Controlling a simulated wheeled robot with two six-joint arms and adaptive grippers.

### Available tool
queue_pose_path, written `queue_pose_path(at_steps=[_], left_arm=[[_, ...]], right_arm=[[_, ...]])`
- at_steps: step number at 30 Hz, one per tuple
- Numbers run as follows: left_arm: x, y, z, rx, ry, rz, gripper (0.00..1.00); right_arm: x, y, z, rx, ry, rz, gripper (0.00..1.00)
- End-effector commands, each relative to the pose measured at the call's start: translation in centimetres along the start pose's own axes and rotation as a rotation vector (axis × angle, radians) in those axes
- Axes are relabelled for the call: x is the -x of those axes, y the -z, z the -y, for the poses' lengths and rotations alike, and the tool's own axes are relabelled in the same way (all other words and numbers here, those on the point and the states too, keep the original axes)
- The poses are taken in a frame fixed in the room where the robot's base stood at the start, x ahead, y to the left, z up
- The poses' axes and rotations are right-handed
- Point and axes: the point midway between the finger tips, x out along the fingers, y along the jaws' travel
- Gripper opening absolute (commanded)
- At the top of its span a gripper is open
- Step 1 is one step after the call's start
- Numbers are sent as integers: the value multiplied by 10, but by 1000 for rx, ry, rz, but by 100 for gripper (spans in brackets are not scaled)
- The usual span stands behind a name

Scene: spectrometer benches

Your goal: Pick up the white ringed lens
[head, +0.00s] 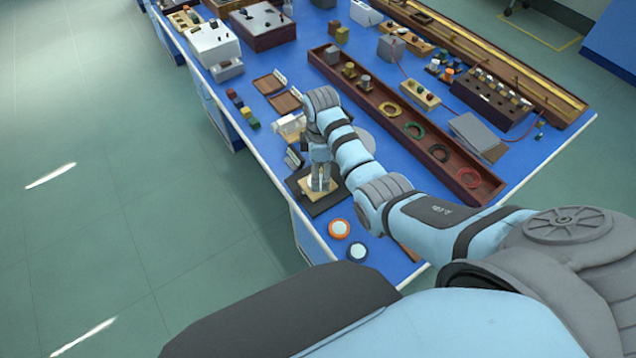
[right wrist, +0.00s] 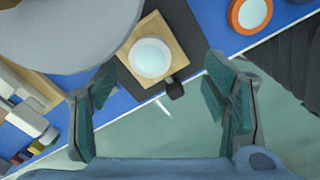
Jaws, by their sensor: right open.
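The white ringed lens (right wrist: 150,57) lies flat on a square wooden plate (right wrist: 171,33) in the right wrist view. The plate rests on a dark base at the bench edge. In the head view the wooden plate (head: 305,187) shows under my right gripper (head: 320,188), and the lens is hidden there. In the right wrist view my right gripper (right wrist: 160,97) is open and empty, its two fingers wide apart. The lens appears between the finger lines, beyond the tips. My left gripper is not in view.
An orange-ringed lens (head: 339,229) and a dark-ringed lens (head: 357,251) lie on the blue bench close by. A long brown tray (head: 455,171) with coloured rings runs behind my right arm. Small coloured blocks (head: 243,111) lie along the left edge. The floor left of the bench is clear.

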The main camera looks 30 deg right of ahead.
Motion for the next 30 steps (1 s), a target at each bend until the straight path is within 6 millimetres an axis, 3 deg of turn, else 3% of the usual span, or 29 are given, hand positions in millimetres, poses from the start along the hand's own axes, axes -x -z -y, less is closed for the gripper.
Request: queue_pose_path(at_steps=[9, 16, 25, 30], left_arm=[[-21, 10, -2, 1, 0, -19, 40], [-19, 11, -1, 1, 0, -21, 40], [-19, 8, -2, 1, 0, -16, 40], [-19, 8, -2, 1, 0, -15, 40]], right_arm=[[-54, 1, -7, -5, 1, 1, 69], [-54, 1, -7, -5, -1, 0, 68], [-53, 1, -7, -5, -1, 0, 20], [-53, 1, -7, -5, -1, 0, 17]])
